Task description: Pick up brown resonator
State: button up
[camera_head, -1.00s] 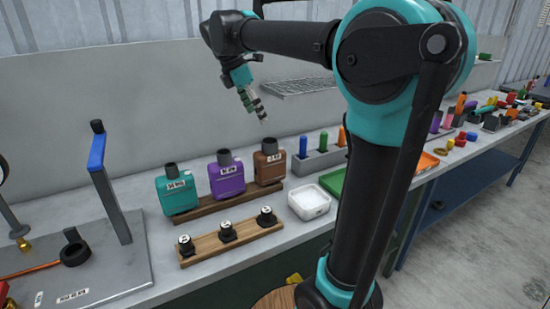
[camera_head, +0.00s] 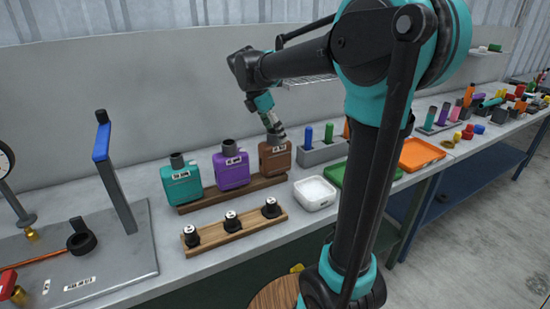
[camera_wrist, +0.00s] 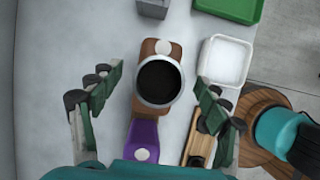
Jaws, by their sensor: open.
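The brown resonator (camera_head: 275,158) is a boxy brown body with a white label, standing at the right end of a wooden rack (camera_head: 236,192). In the wrist view, the brown resonator (camera_wrist: 163,47) shows from above with its dark round neck opening between my fingers. My gripper (camera_head: 277,136) is at the top of the brown resonator in the head view and covers its neck. In the wrist view, my gripper (camera_wrist: 158,85) is open, with one finger on each side of the neck and a gap on both sides.
The purple resonator (camera_head: 231,170) and teal resonator (camera_head: 181,185) stand left of it on the rack. A wooden strip with black knobs (camera_head: 235,230) lies in front. A white tray (camera_head: 314,205), green tray (camera_head: 335,176) and grey holder (camera_head: 318,155) are to the right.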

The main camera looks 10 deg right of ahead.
aim_at(275, 156)
jog(key=shift+x, duration=2.35)
jog(key=shift+a, duration=0.1)
jog(key=c, duration=1.2)
